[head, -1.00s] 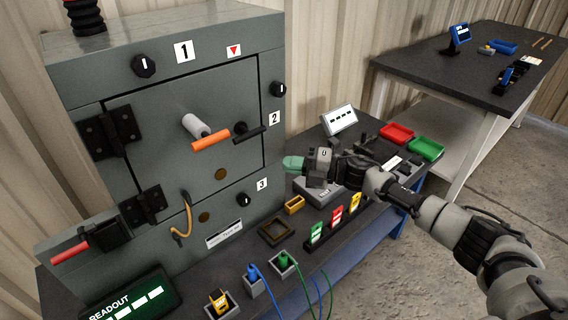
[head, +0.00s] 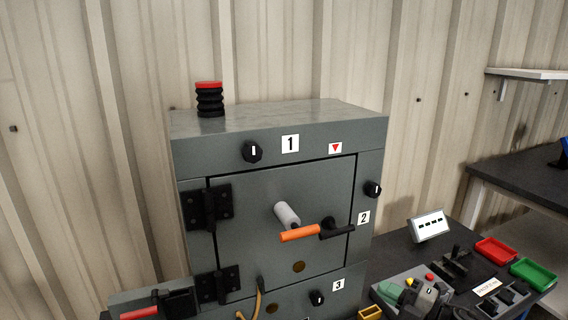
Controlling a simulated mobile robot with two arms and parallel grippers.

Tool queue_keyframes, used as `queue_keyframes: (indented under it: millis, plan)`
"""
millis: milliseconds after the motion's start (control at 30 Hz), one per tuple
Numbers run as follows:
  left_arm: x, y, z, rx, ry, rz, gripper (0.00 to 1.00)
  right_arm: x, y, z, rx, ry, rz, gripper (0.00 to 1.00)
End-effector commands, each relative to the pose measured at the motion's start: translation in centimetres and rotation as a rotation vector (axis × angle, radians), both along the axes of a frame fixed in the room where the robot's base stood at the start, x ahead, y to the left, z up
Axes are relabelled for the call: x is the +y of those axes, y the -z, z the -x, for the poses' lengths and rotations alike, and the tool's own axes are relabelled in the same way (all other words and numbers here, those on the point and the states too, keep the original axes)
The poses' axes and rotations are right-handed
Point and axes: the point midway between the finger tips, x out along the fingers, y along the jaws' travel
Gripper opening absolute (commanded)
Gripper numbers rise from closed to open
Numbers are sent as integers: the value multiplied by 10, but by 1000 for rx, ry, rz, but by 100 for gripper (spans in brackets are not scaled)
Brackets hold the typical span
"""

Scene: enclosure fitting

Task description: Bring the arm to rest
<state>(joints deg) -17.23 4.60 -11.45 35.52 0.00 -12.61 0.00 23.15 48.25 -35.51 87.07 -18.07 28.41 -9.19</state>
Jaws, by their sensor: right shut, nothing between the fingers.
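My left gripper is not in view.
The enclosure door is closed, with an orange-and-white handle (head: 300,233) and a black lever (head: 337,229) sticking out. A small white display (head: 429,225), a red tray (head: 496,250) and a green tray (head: 533,274) stand right. A dark table (head: 520,170) is behind.

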Motion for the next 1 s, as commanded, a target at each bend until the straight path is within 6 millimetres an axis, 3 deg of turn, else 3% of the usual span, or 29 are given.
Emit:
queue_keyframes:
  millis: [33, 100, 300, 467, 600, 1000]
  plan:
    - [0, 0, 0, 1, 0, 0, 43, 19, 11, 7, 58, 58, -67, 0]
    - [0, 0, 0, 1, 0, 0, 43, 37, 23, 16, 146, 162, -150, 0]
    - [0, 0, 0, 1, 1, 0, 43, 60, 59, 56, 462, 475, -357, 0]
    - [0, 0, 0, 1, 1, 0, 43, 60, 89, 112, 768, 731, -481, 0]
    - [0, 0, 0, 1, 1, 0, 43, 55, 110, 170, 1029, 931, -544, 0]
    - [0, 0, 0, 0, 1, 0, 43, 47, 124, 285, 1471, 1244, -577, 0]
